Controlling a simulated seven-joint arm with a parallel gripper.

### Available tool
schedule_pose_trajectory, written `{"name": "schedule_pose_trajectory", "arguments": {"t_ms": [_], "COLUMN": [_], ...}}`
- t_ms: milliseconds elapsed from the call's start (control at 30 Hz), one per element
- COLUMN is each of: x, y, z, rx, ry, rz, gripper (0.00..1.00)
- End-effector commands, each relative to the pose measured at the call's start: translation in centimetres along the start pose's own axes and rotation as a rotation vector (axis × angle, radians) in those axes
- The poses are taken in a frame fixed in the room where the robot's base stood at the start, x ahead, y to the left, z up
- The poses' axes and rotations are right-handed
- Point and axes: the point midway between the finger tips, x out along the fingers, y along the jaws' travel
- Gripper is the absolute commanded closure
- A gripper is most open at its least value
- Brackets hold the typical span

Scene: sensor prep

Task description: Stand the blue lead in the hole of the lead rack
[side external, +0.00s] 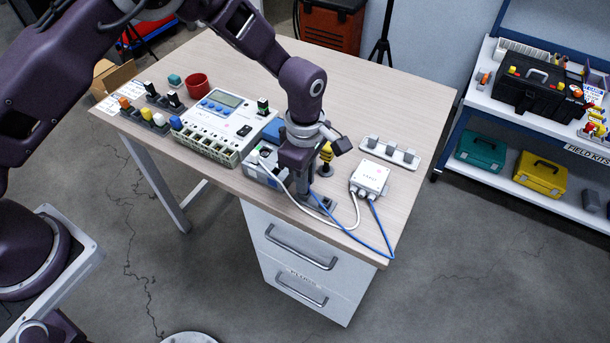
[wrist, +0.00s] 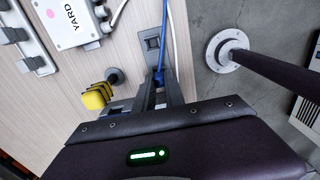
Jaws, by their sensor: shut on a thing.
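My gripper (side external: 298,190) points down over the front part of the table, and its fingers show in the wrist view (wrist: 160,88). It is shut on the blue lead's end, a small blue bit of which shows at the fingertips. The blue lead (side external: 378,228) loops from the white YARD box (side external: 369,177) to my gripper; its cable runs up the wrist view (wrist: 164,40). A dark grey block with a square recess, apparently the lead rack (wrist: 152,42), lies just beyond the fingertips. It also shows in the side view (side external: 325,203), partly hidden by my gripper. Whether the lead's tip is in a hole is hidden.
A white cable (wrist: 117,14) runs close by. A yellow ribbed knob on a black stem (side external: 326,156) stands behind my gripper. A grey strip with several posts (side external: 390,152) lies right. A panel with a display (side external: 215,118) stands left. The table's front edge is near.

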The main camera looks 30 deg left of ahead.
Motion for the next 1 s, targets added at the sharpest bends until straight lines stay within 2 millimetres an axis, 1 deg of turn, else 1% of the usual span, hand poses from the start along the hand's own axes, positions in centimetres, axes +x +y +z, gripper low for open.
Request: {"name": "schedule_pose_trajectory", "arguments": {"t_ms": [667, 700, 767, 800, 1000], "x": [0.29, 0.29, 0.29, 0.28, 0.28], "y": [0.00, 0.01, 0.01, 0.01, 0.01], "z": [-0.02, -0.02, -0.02, -0.02, -0.02], "rx": [0.000, 0.000, 0.000, 0.000, 0.000], "ry": [0.000, 0.000, 0.000, 0.000, 0.000], "rz": [0.000, 0.000, 0.000, 0.000, 0.000], "gripper": [1.00, 0.80, 0.68, 0.60, 0.60]}}
